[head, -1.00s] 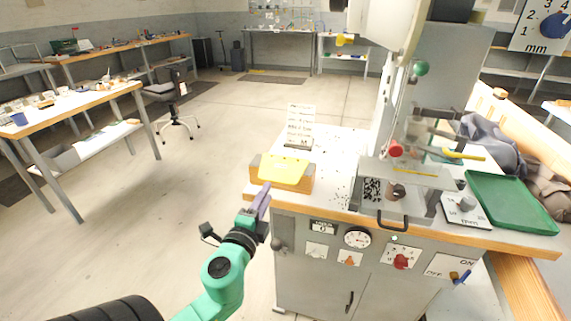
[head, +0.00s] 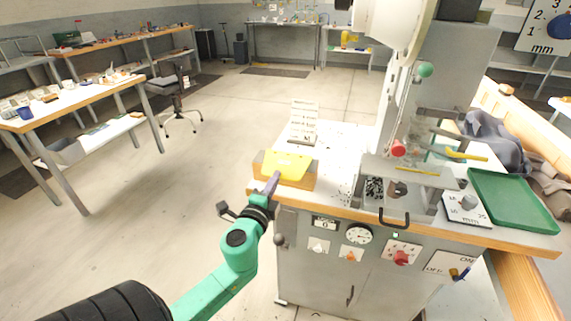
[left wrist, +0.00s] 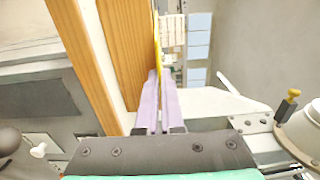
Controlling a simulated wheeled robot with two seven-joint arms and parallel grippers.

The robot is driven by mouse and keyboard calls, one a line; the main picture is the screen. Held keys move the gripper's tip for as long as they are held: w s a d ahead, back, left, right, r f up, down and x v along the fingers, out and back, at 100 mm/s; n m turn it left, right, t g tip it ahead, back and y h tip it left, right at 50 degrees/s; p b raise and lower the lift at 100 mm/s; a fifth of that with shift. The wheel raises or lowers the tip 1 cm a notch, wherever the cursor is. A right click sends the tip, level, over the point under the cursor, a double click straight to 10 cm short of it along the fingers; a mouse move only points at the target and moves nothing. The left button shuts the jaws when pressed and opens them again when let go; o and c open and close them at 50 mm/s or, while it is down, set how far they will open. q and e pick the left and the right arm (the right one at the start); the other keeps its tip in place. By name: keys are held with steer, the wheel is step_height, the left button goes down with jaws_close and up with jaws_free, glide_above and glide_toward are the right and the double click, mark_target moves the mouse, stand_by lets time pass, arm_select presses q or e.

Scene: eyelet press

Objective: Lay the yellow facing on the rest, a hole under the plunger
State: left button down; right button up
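The yellow facing (head: 289,164) leans on a wooden block (head: 299,182) at the left front corner of the press bench. In the left wrist view the facing (left wrist: 157,38) shows edge-on as a thin strip running down to the purple fingers. My left gripper (head: 273,183) is at the facing's lower left edge. In the left wrist view its fingers (left wrist: 161,82) are close together with the facing's edge between their tips. The press (head: 425,95) stands to the right, with a flat grey plate (head: 415,177) low at its front. The plunger's tip is hard to make out. My right gripper is out of view.
A white card stand (head: 303,122) is behind the block. A green tray (head: 515,200) and grey cloth (head: 495,140) lie right of the press. Bench top between block and press is mostly free, with small specks.

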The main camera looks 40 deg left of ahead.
arm_select(q)
steer(key=r+b+v, duration=0.1)
steer(key=r+v, duration=0.1)
steer(key=v, duration=0.7)
steer(key=shift+b, duration=0.35)
